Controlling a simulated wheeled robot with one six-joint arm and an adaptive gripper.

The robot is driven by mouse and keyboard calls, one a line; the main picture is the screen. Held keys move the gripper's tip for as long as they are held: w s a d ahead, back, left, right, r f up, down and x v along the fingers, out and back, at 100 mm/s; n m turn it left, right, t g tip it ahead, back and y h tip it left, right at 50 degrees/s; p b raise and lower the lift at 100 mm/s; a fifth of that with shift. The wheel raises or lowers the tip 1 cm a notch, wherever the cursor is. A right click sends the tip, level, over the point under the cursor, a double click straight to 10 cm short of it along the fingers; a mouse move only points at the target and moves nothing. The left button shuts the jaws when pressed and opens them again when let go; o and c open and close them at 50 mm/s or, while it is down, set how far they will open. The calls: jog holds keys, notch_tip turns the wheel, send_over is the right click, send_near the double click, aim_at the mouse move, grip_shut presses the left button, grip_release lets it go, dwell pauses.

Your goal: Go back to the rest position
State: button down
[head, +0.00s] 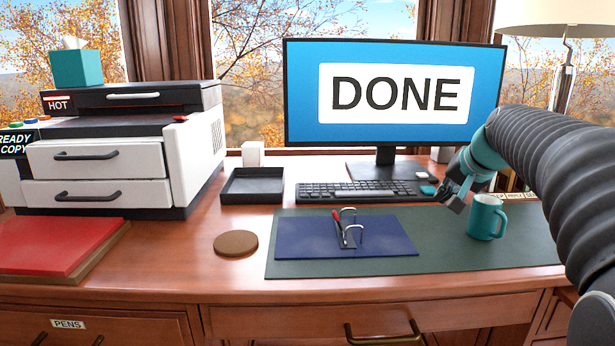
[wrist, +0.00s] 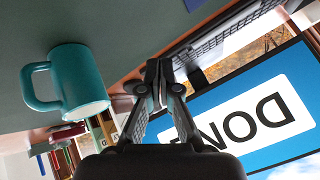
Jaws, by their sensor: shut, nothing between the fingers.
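My gripper (head: 455,193) is at the end of my arm, which reaches in from the right in the head view. It is raised above the desk, in front of the right part of the keyboard (head: 365,191). In the wrist view my gripper (wrist: 158,72) has its fingers together with nothing between them. A teal mug (head: 487,217) stands upright on the dark green desk mat (head: 460,250), just right of my gripper. The mug also shows in the wrist view (wrist: 80,82), apart from the fingers. The monitor (head: 395,92) reads "DONE".
A blue ring binder (head: 300,238) lies open on the mat. A brown coaster (head: 235,243), a black tray (head: 252,186), a printer (head: 120,145) and red folder (head: 50,247) are to the left. A lamp (head: 563,70) stands at the back right. The desk's front left-centre is clear.

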jog(key=s+a+f+n, duration=0.1)
jog(key=s+a, duration=0.2)
jog(key=s, duration=0.2)
jog(key=s+a+f+n+g+p, duration=0.1)
jog(key=s+a, duration=0.2)
jog(key=s, duration=0.1)
jog(key=s+a+f, duration=0.2)
jog(key=s+a, duration=0.1)
jog(key=s, duration=0.2)
jog(key=shift+s+a+n, duration=0.2)
jog(key=shift+s+n, duration=0.1)
jog(key=shift+n, duration=0.1)
jog(key=s+a+f+n, duration=0.1)
jog(key=s+a+f, duration=0.1)
jog(key=s+f, duration=0.3)
jog(key=s+a+f+n+g+h+p, duration=0.1)
jog(key=s+f, duration=0.4)
jog(key=s, duration=0.6)
jog(key=shift+a+n+g+p, duration=0.3)
jog(key=shift+a+n, duration=0.05)
jog(key=shift+n, duration=0.35)
jog(key=shift+f, duration=0.1)
